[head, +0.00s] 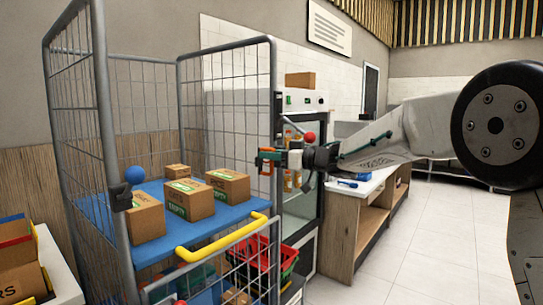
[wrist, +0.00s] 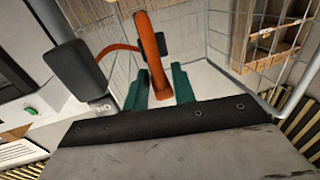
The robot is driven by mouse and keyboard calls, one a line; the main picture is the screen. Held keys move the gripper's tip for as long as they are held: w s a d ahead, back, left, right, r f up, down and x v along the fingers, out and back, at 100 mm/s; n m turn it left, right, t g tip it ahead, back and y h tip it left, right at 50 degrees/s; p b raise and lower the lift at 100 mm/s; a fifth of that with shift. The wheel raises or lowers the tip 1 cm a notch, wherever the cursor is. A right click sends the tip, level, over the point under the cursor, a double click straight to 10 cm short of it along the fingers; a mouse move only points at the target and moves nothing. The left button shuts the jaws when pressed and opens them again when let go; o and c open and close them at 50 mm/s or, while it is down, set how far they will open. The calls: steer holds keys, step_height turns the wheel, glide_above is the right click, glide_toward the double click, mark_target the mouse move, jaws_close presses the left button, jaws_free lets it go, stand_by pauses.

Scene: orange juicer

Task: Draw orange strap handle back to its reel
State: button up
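An orange band runs left from the handle to a black box (wrist: 75,65), seemingly the reel. A second, smaller dark block shows behind the handle. In the head view my gripper (head: 270,155) is beside the right front post of the wire cage trolley (head: 274,75), with the small orange handle (head: 262,164) at its tip.
A glass-front cabinet (head: 302,210) and a counter (head: 350,220) stand right. The tiled floor beyond is clear.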

steer(key=v, duration=0.7)
steer(key=shift+d, duration=0.35)
steer(key=shift+s, duration=0.1)
